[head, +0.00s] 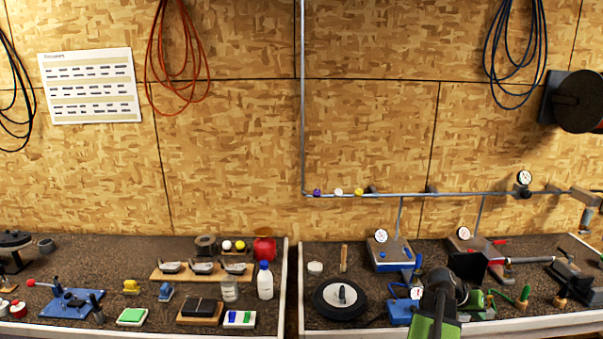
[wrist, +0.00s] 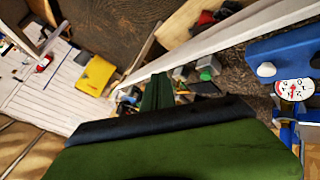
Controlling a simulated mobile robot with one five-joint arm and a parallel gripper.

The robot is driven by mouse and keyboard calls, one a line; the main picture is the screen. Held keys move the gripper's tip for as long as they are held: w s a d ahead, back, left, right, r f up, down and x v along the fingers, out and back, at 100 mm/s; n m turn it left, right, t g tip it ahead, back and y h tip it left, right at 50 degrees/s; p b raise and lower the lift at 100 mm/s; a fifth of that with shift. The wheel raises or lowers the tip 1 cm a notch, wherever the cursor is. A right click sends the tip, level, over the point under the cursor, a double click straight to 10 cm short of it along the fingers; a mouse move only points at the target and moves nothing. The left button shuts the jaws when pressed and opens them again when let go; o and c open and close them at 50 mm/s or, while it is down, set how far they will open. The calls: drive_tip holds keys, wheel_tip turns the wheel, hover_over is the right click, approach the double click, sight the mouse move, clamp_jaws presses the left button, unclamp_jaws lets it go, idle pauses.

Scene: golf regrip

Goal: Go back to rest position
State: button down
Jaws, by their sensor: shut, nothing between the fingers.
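My gripper shows in the wrist view (wrist: 158,88) as narrow dark green fingers beyond a wide dark green body. The fingers are together with nothing visible between them. In the head view my green and black arm rises from the bottom edge in front of the right bench (head: 400,330); its fingertips cannot be made out there. A blue device with a white gauge (head: 417,293) is just left of my arm, and a gauge also shows at the right of the wrist view (wrist: 295,90).
The left bench (head: 130,262) holds club heads on a wooden board (head: 160,275), a white bottle (head: 265,282) and small tools. A black disc (head: 340,300) and a blue gauge press (head: 392,254) stand on the right bench. A narrow gap (head: 293,290) separates the benches.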

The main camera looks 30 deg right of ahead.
drive_tip(key=w+a+f+n+t+y, duration=0.2)
drive_tip(key=w+a+f+n, duration=0.1)
drive_tip(key=w+a, duration=1.25)
drive_tip(key=w+a+f+n+t+y, duration=0.2)
drive_tip(key=w+a+f+n, duration=0.15)
drive_tip(key=w+a, duration=1.2)
drive_tip(key=a+n+y, duration=0.4)
drive_tip(key=a+n, duration=0.2)
drive_tip(key=a, duration=2.9)
drive_tip(key=shift+w+f+n+g, duration=0.35)
drive_tip(key=shift+g, duration=0.05)
